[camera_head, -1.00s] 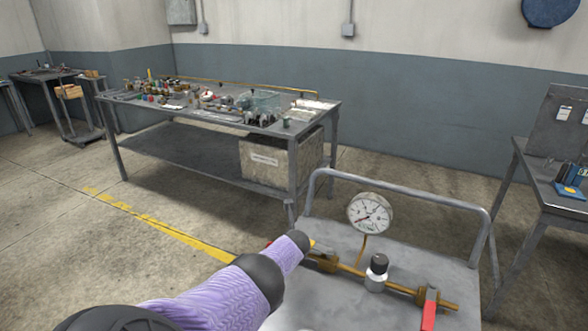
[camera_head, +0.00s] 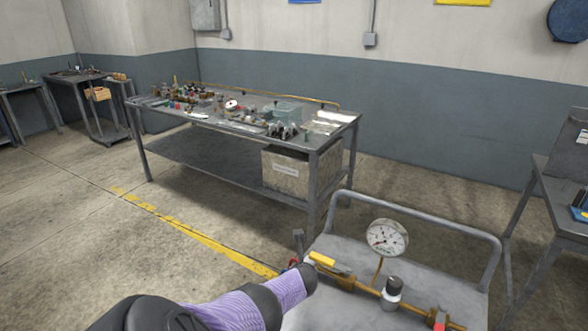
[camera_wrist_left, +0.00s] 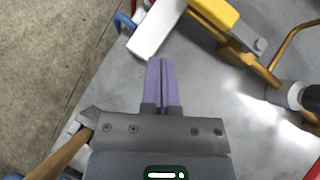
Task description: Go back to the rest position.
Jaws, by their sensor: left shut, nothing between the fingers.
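My left arm, in a purple sleeve, comes in from the bottom left of the head view and reaches the near left side of the grey cart (camera_head: 450,258). My left gripper (camera_wrist_left: 162,65) shows in the left wrist view with its two purple fingers together and nothing between them. It is over the bare grey cart top, beside a pale block and a yellow handle (camera_wrist_left: 215,12). The yellow handle also shows in the head view (camera_head: 322,258), just beyond the end of the arm. My right gripper is not in view.
The cart carries a brass pipe (camera_head: 365,288), a dial gauge (camera_head: 387,238), a black-capped fitting (camera_head: 392,290) and a raised tube rail (camera_head: 425,208). A workbench (camera_head: 215,125) with many small parts stands beyond. Another table (camera_head: 560,200) stands at right. Open floor lies left.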

